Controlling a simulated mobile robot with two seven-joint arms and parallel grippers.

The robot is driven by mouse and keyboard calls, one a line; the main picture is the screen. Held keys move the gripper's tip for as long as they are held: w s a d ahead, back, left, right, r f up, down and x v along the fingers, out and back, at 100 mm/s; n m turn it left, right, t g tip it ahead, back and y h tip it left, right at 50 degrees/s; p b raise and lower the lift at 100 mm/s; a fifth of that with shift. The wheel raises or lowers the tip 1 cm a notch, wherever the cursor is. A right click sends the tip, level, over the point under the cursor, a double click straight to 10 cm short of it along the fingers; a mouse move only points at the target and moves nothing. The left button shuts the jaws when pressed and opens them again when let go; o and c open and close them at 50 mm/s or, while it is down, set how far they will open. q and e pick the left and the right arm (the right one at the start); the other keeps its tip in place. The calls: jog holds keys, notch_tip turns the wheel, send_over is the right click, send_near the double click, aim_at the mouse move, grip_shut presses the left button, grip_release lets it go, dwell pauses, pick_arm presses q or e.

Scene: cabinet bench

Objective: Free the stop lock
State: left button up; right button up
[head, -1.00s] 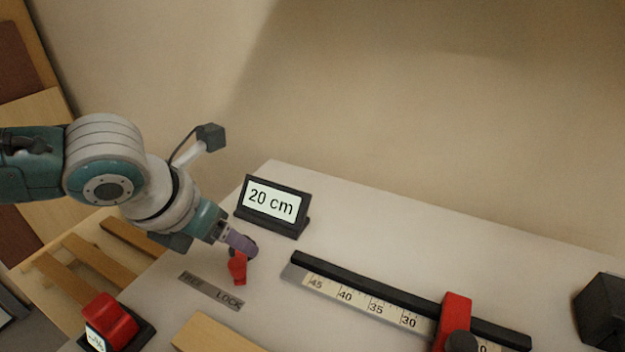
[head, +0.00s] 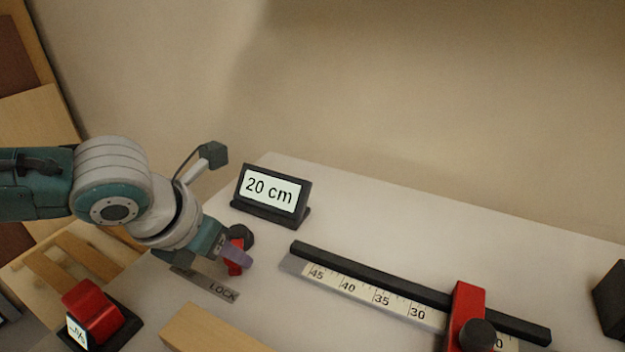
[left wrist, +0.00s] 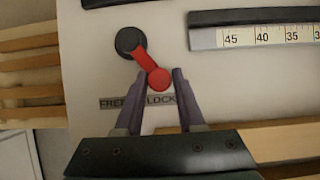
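The stop lock is a red lever (left wrist: 146,62) on a round black pivot (left wrist: 130,41). In the left wrist view its rounded end lies just above the word LOCK on the grey FREE/LOCK label (left wrist: 113,103). My left gripper (left wrist: 159,72) is open, with one purple finger on each side of the lever's end; I cannot tell if either touches it. In the head view the left gripper (head: 235,257) partly covers the red lever (head: 237,243), and the arm hides the FREE end of the label (head: 215,288). My right gripper is not in view.
A "20 cm" display (head: 272,190) stands behind the lever. To the right lies a ruler (head: 345,287) with a black rail and a red stop (head: 466,312) with a dark knob. A red block-like device (head: 92,309) sits front left. A wooden strip (head: 210,330) lies in front.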

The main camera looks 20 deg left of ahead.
pick_arm(q)
jog(key=shift+c, duration=1.3)
jog(key=shift+s+a, duration=0.25)
jog(key=shift+a, duration=0.25)
jog(key=shift+s+a, duration=0.2)
jog(key=shift+a, duration=0.3)
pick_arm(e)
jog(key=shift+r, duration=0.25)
pick_arm(q)
jog(key=shift+a, duration=1.05)
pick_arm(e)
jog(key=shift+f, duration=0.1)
pick_arm(q)
jog(key=shift+w+a, duration=0.1)
jog(key=shift+a, duration=0.9)
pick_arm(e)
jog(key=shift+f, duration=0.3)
pick_arm(q)
jog(key=shift+a, duration=0.1)
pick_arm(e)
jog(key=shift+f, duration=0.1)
